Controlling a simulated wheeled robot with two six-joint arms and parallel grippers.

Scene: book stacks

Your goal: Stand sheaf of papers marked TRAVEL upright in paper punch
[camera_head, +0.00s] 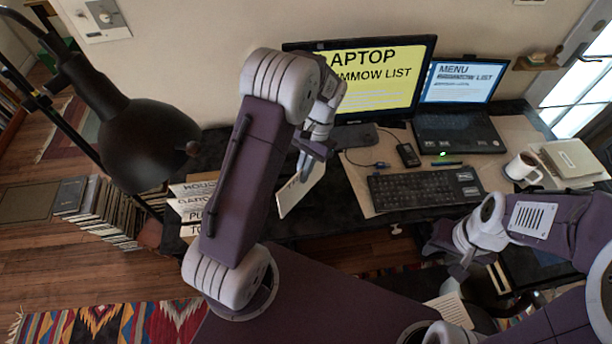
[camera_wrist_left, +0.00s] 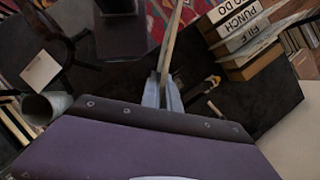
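My left gripper (camera_head: 304,168) is shut on a thin cream sheaf (camera_head: 300,192), held tilted above the front edge of the dark desk. In the left wrist view the sheaf (camera_wrist_left: 172,42) shows edge-on between the two fingertips (camera_wrist_left: 164,92). Its face is turned away there, and I cannot read TRAVEL on it in either view. I cannot make out a paper punch for certain; a small yellow-and-black thing (camera_wrist_left: 207,86) lies on the dark surface right of the fingers. My right gripper (camera_head: 462,268) hangs low at the right, in front of the desk; its fingers are too unclear to judge.
A stack with labels (camera_head: 192,206), including one reading TO DO (camera_wrist_left: 243,37), lies at the desk's left end beside my left arm. A black lamp (camera_head: 145,140) stands left. A keyboard (camera_head: 425,187), monitor (camera_head: 385,80), laptop (camera_head: 455,130) and mug (camera_head: 522,168) fill the middle and right.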

